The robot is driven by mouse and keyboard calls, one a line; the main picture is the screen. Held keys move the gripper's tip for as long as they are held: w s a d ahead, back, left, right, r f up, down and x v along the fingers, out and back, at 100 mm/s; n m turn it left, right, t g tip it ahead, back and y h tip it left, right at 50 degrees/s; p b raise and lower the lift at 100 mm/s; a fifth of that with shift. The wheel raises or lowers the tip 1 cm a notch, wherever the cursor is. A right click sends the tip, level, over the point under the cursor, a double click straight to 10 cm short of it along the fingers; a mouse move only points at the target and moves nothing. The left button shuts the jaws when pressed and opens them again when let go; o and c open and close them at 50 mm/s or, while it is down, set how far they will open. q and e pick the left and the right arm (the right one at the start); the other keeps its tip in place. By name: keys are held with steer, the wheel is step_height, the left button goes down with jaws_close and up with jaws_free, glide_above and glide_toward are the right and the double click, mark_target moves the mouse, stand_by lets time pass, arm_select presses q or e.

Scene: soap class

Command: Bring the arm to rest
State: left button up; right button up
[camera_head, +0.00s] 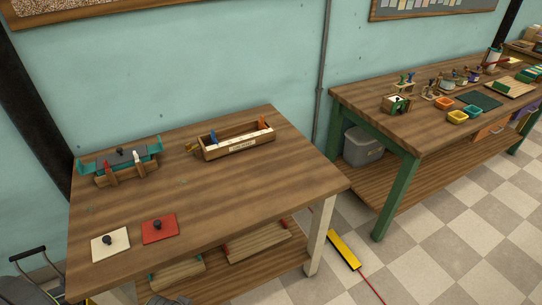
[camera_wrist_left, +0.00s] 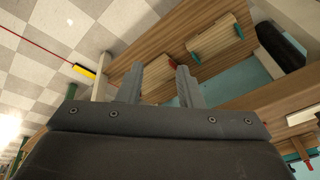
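My left gripper (camera_wrist_left: 170,72) shows in the left wrist view. Its two grey fingers stand apart with nothing between them, in front of the lower shelf (camera_wrist_left: 158,50) of the near table. I cannot make out either gripper in the head view. The near wooden table (camera_head: 240,190) carries a cream square plate with a dark knob (camera_head: 110,244) and a red square plate with a dark knob (camera_head: 160,229) near its front. A wooden tool box (camera_head: 237,146) and a teal-ended rack (camera_head: 118,160) stand towards its back.
Wooden blocks with coloured ends (camera_head: 258,242) lie on the lower shelf. A green-legged bench (camera_head: 400,110) with several small pots stands right. The near table's middle and right are clear.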

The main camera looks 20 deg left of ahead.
arm_select(q)
step_height(320, 180, down, 11)
steer(key=s, duration=0.1)
steer(key=s+f+g+b, duration=0.2)
steer(key=s+f, duration=1.4)
steer(key=f, duration=0.4)
steer(key=shift+d+f+h, duration=0.2)
steer(key=shift+d+h, duration=0.1)
steer(key=shift+d, duration=0.1)
